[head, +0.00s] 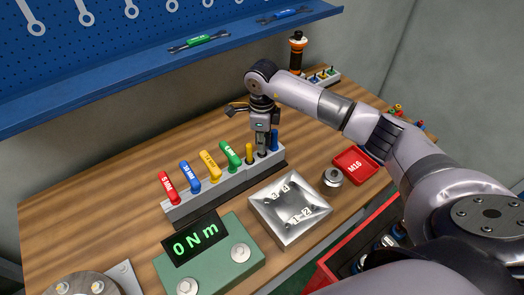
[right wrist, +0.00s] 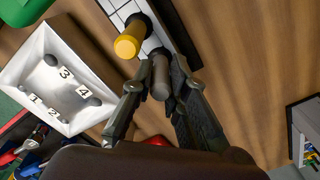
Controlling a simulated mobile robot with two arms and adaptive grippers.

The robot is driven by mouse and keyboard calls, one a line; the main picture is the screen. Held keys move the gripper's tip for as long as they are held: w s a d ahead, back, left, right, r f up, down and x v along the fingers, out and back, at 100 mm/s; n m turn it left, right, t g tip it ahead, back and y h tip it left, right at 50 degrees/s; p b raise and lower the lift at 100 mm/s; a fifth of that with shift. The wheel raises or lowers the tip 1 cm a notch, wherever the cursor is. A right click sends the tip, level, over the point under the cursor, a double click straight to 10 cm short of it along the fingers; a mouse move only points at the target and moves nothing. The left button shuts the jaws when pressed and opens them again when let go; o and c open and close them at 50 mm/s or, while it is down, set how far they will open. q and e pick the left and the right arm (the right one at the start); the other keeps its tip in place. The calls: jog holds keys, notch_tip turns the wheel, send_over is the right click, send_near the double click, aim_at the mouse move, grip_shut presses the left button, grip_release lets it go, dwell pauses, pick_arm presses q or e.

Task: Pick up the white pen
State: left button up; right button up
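No pen that is clearly white shows. A grey cylinder-shaped pen (right wrist: 161,82) stands in the rack (head: 185,209), between a yellow pen (head: 249,153) and a blue pen (head: 275,140). The yellow one also shows in the right wrist view (right wrist: 128,44). My right gripper (head: 263,150) points down over this end of the rack. In the right wrist view its fingers (right wrist: 162,74) are on both sides of the grey pen, very close to it; I cannot tell whether they touch. My left gripper is not in view.
Red, blue, yellow and green handled keys (head: 209,164) stand in the same rack. A metal tray with numbers (head: 267,209), a green torque meter (head: 221,264), a metal socket (head: 332,178) and a red M16 box (head: 355,165) lie in front. Wood behind the rack is clear.

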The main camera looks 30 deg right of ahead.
jog(key=shift+r, duration=0.15)
grip_shut()
notch_tip(320, 180, up, 20)
jog(key=b, duration=0.3)
jog(key=shift+b, duration=0.3)
